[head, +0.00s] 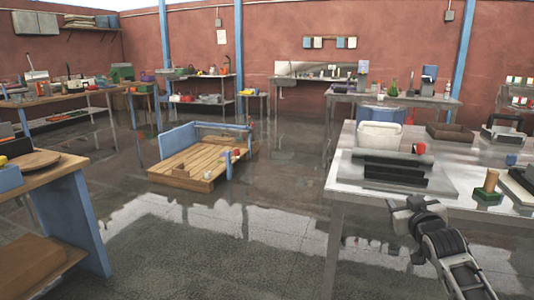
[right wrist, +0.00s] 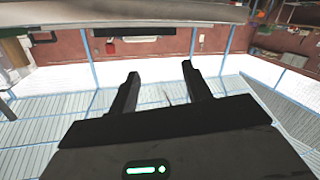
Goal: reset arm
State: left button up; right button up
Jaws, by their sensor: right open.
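My right gripper (head: 405,207) is in the head view at the lower right, in front of the near edge of the white-topped table (head: 352,172). In the right wrist view its two dark fingers (right wrist: 160,85) stand apart with nothing between them. That view looks past the fingers at walls and a ribbed, pale surface, with a wide grey edge across the top. My left gripper is not in view.
The white-topped table holds a white bin (head: 380,134), a dark stepped block (head: 390,171) and a green-based wooden piece (head: 488,186). A wooden pallet platform (head: 195,163) stands mid-floor. A wooden bench (head: 70,164) is at left. The wet floor between is clear.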

jog(key=s+a+f+n+g+y, duration=0.1)
jog(key=s+a+f+g+y, duration=0.1)
jog(key=s+a+f, duration=0.55)
jog(key=s+a+f+g+y, duration=0.1)
jog(key=s+a+f, duration=0.3)
jog(key=s+f, duration=0.5)
jog(key=s+a+f+g, duration=0.1)
jog(key=s+a+f, duration=0.1)
jog(key=s, duration=0.5)
jog(key=s+a+f+g+y, duration=0.1)
jog(key=s+a+f, duration=0.1)
jog(key=s+a, duration=0.2)
jog(key=s+a+f+g+y, duration=0.1)
jog(key=s+a, duration=0.2)
jog(key=s, duration=0.7)
jog(key=shift+s+f+m, duration=0.2)
jog(key=shift+f+m, duration=0.1)
jog(key=shift+f, duration=0.1)
